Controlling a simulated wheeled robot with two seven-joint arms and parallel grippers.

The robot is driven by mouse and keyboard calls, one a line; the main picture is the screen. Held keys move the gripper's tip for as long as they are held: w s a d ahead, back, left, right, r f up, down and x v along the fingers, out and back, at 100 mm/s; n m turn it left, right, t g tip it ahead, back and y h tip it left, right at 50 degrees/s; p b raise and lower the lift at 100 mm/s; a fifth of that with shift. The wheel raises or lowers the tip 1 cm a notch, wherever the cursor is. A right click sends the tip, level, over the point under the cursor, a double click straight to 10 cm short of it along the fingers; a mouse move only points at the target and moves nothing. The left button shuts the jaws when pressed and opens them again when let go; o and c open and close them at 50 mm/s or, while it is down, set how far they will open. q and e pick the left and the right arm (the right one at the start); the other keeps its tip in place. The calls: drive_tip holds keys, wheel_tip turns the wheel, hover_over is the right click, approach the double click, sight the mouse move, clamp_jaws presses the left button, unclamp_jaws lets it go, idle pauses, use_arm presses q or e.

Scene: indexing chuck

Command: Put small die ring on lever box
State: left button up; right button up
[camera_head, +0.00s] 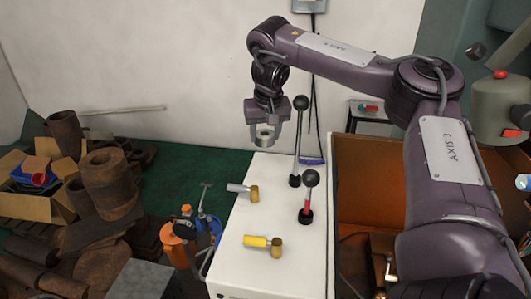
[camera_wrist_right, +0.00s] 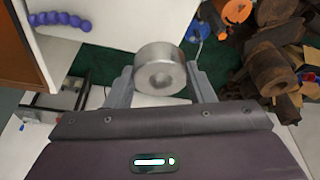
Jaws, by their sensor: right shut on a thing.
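The small die ring is a short silvery metal ring (camera_head: 264,139); it also shows in the right wrist view (camera_wrist_right: 160,68). My right gripper (camera_head: 266,128) is shut on it, with one finger on each side of the ring in the right wrist view. It holds the ring in the air near the far end of the lever box (camera_head: 232,225). The lever box is white, with two upright ball-topped levers (camera_head: 299,140) (camera_head: 308,197) on its top. The height of the ring over the box is hard to judge. My left gripper is not in view.
Two mallet-like tools, one grey-handled (camera_head: 243,191) and one yellow-handled (camera_head: 263,243), lie on the box top. An orange bin (camera_head: 370,190) stands to its right. Rusty metal cylinders (camera_head: 105,175) and an orange bottle (camera_head: 178,245) are to the left.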

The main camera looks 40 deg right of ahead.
sight(265, 146)
drive_tip(key=shift+a+f, duration=0.1)
drive_tip(key=shift+f, duration=3.1)
drive_tip(key=o, duration=1.3)
drive_tip(key=shift+f, duration=0.1)
drive_tip(key=shift+o, duration=0.2)
drive_tip(key=shift+s+r, duration=0.1)
drive_tip(key=shift+r, duration=0.6)
drive_tip(key=shift+v, duration=3.2)
drive_tip(key=shift+f, duration=0.1)
